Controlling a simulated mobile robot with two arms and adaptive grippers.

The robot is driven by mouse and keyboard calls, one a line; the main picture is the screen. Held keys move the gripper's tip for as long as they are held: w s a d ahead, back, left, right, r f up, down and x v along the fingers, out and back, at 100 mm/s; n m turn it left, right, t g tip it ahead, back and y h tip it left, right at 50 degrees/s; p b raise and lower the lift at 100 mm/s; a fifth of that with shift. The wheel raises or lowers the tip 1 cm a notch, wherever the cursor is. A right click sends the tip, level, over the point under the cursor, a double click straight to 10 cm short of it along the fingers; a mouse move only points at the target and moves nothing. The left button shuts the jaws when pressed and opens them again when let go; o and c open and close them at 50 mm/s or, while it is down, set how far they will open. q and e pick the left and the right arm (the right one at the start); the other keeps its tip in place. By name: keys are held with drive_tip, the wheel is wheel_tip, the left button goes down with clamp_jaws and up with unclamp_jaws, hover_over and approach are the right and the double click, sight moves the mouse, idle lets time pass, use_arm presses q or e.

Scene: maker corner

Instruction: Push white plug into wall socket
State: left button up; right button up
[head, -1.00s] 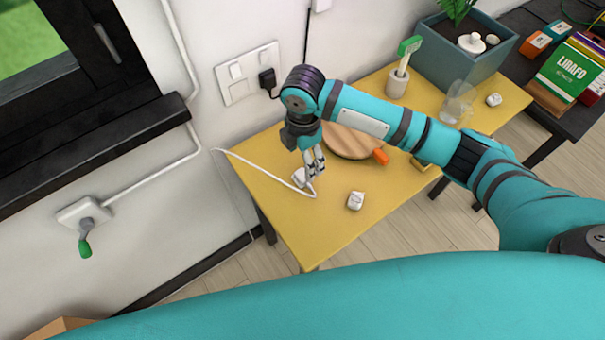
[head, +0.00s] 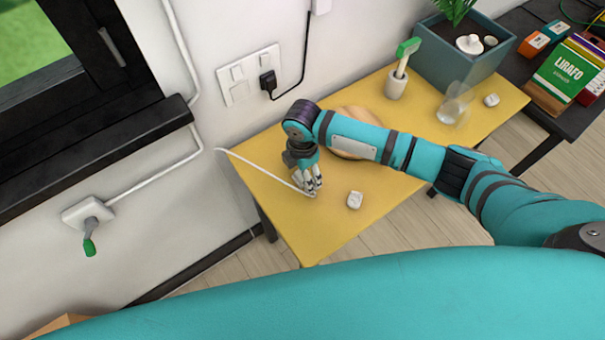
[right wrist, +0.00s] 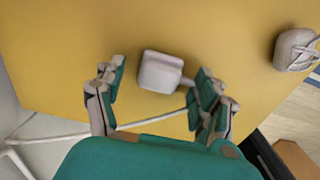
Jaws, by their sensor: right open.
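The white plug (right wrist: 160,72) lies on the yellow table between the spread fingers of my right gripper (right wrist: 158,85) in the right wrist view. The fingers stand on either side of it, and a gap shows on the left. In the head view my right gripper (head: 312,190) is low over the table and hides most of the plug. The plug's white cable (head: 258,170) runs to the left towards the wall. The wall socket plate (head: 233,94) is on the wall behind the table, with a black plug (head: 267,83) in its right part. My left gripper is out of view.
A small white object (head: 355,200) lies right of the gripper. A round wooden board (head: 352,112) is partly behind my arm. A green-headed tool in a holder (head: 396,86), a clear cup (head: 452,106) and a planter (head: 462,68) stand farther right. The table's front is clear.

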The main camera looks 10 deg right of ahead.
drive_tip(key=shift+f, duration=0.15)
drive_tip(key=c, duration=1.2)
drive_tip(key=shift+o, duration=0.2)
drive_tip(key=shift+r, duration=0.35)
wheel_tip(320, 180, up, 3)
drive_tip(key=shift+s+b, duration=0.1)
drive_tip(key=shift+b, duration=0.55)
drive_tip(key=s+d, duration=0.1)
drive_tip(key=s, duration=0.4)
drive_tip(key=s+d+r+b, duration=0.1)
drive_tip(key=s, duration=0.4)
drive_tip(key=s+d+b, duration=0.1)
drive_tip(key=s, duration=0.4)
drive_tip(key=shift+s+d+r, duration=0.2)
drive_tip(key=shift+d, duration=0.15)
